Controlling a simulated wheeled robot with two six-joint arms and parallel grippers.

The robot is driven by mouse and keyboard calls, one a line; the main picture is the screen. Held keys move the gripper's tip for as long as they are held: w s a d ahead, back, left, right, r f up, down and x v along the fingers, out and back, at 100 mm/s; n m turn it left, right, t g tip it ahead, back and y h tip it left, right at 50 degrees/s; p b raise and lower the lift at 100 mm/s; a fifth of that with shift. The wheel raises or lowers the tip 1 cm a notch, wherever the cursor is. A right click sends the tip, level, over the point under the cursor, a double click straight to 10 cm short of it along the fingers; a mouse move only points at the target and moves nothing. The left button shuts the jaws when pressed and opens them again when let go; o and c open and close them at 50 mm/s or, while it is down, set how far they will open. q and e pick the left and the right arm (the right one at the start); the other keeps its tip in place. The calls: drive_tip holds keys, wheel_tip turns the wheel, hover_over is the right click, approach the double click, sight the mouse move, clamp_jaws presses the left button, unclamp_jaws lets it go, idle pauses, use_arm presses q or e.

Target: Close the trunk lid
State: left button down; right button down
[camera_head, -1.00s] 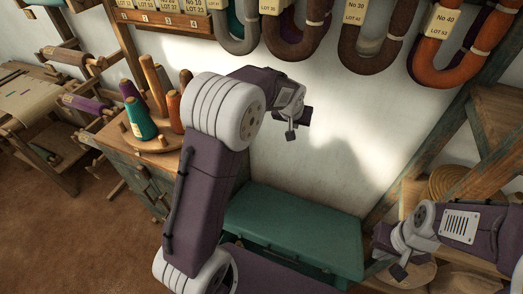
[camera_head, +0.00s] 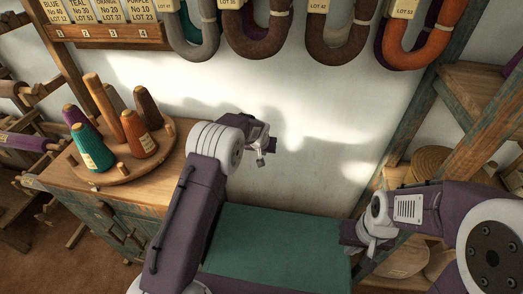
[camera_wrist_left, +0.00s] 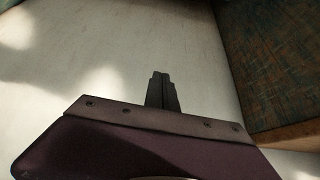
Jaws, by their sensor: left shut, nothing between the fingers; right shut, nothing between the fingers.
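The trunk shows as a green, flat lid panel (camera_head: 285,243) low in the middle of the head view, against the white wall. The panel looks roughly level; my left arm covers its left side, and its near part is cut off by the frame. My left gripper (camera_head: 261,160) is shut and empty, in front of the wall and above the panel in the picture. Its closed fingers (camera_wrist_left: 161,92) point at pale wall in the left wrist view. My right gripper (camera_head: 350,240) is shut beside the panel's right edge; I cannot tell whether it touches.
A wooden cabinet (camera_head: 150,190) with yarn cones (camera_head: 92,150) on a round board stands left of the trunk. Yarn hanks (camera_head: 258,35) hang above. A wooden shelf frame (camera_head: 480,150) with baskets is at right. A dark weathered board (camera_wrist_left: 275,70) fills the wrist view's right side.

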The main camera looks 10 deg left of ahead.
use_arm(q)
drive_tip(key=shift+s+a+f, duration=0.1)
drive_tip(key=shift+s+f, duration=0.25)
drive_tip(key=shift+f, duration=0.3)
drive_tip(key=shift+s+d+f, duration=0.1)
drive_tip(key=shift+s+f, duration=0.3)
drive_tip(key=shift+f, duration=0.25)
drive_tip(key=shift+s+a+f, duration=0.1)
drive_tip(key=shift+s+f, duration=0.25)
drive_tip(key=shift+f, duration=0.3)
